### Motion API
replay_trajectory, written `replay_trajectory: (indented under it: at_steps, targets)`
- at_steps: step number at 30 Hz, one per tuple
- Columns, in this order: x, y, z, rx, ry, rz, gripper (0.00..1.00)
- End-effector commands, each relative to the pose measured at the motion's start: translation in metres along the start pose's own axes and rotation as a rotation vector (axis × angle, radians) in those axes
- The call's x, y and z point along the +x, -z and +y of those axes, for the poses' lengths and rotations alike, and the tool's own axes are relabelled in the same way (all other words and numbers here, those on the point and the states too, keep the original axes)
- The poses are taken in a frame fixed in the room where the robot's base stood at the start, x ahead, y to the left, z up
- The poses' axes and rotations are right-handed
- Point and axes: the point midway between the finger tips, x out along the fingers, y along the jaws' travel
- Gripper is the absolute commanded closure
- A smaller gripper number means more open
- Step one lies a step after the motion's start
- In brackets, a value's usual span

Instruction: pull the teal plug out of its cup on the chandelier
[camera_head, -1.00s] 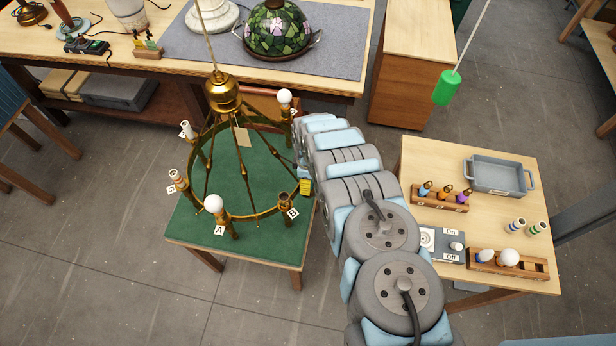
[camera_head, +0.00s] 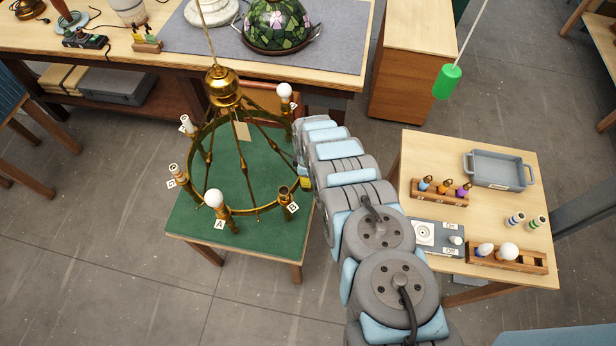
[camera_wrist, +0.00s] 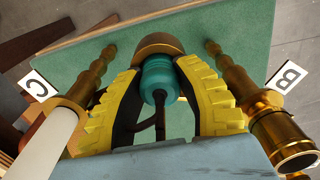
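In the wrist view the teal plug (camera_wrist: 157,77) sits at the mouth of a brass cup (camera_wrist: 158,44), with a dark cord trailing from it toward my wrist. My gripper (camera_wrist: 159,72) has its yellow ridged fingers on both sides of the plug. The dark inner faces appear to press on its sides near the tips, so it looks shut on the plug. The brass chandelier (camera_head: 207,205) hangs above the green-topped table in the head view. There my arm hides the gripper, the plug and its cup.
Brass arms with tags C (camera_wrist: 37,86) and B (camera_wrist: 287,77) flank my fingers, with a white candle sleeve (camera_wrist: 42,145) close on the left. A side table (camera_head: 420,160) with a grey tray (camera_head: 498,185) stands right. A green pendant (camera_head: 447,82) hangs above the floor.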

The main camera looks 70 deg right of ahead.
Motion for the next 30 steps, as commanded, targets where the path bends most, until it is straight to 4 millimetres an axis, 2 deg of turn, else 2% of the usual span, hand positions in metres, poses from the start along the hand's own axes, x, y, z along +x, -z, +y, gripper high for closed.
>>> replay_trajectory:
  at_steps: [1,2,3,19,30]
  targets:
    - [0.000,0.000,0.000,0.000,0.000,0.000,0.91]
    - [0.000,0.000,0.000,0.000,0.000,0.000,1.00]
    - [0.000,0.000,0.000,0.000,0.000,0.000,1.00]
    - [-0.002,0.000,0.000,0.000,0.000,0.000,1.00]
    - [-0.016,0.000,0.000,0.000,0.001,0.000,1.00]
